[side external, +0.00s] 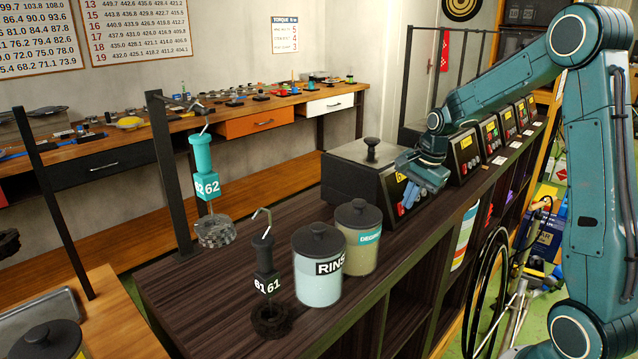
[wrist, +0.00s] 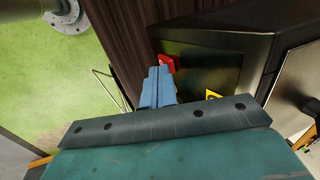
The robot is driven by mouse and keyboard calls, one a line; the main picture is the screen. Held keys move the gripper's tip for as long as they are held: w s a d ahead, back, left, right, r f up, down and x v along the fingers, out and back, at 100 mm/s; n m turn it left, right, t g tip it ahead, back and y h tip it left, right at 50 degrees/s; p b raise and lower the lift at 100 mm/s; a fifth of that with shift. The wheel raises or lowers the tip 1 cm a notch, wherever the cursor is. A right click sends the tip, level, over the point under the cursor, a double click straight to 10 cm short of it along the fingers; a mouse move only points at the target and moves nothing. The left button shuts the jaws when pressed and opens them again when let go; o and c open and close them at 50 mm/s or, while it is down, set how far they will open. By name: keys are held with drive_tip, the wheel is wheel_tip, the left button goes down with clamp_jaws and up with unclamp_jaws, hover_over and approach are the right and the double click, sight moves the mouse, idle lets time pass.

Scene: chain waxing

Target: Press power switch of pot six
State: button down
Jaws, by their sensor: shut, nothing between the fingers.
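The nearest waxing pot (side external: 345,178) is a dark box with a knobbed lid, on the dark wooden bench top. Its yellow label is mostly hidden behind my gripper, so I cannot read the number. My gripper (side external: 408,203) is shut and empty, pointing down at this pot's front panel. In the wrist view the closed blue fingertips (wrist: 159,70) are right beside a red switch (wrist: 168,63) on the panel (wrist: 205,68). The fingers cover part of the switch; I cannot tell whether they touch it. A yellow label (wrist: 213,94) shows partly behind the gripper.
More pots (side external: 463,155) stand in a row beyond. Toward the camera stand a rinse jar (side external: 319,285), another lidded jar (side external: 360,250), and hooked weights marked 61 (side external: 266,285) and 62 (side external: 204,160). A bicycle wheel (side external: 487,290) is beside the bench.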

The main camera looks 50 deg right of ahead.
drive_tip(key=shift+w+g, duration=0.25)
drive_tip(key=shift+g, duration=0.05)
drive_tip(key=shift+s+f, duration=0.1)
drive_tip(key=shift+s, duration=0.1)
drive_tip(key=shift+s+f, duration=0.3)
drive_tip(key=shift+s, duration=0.2)
idle(0.4)
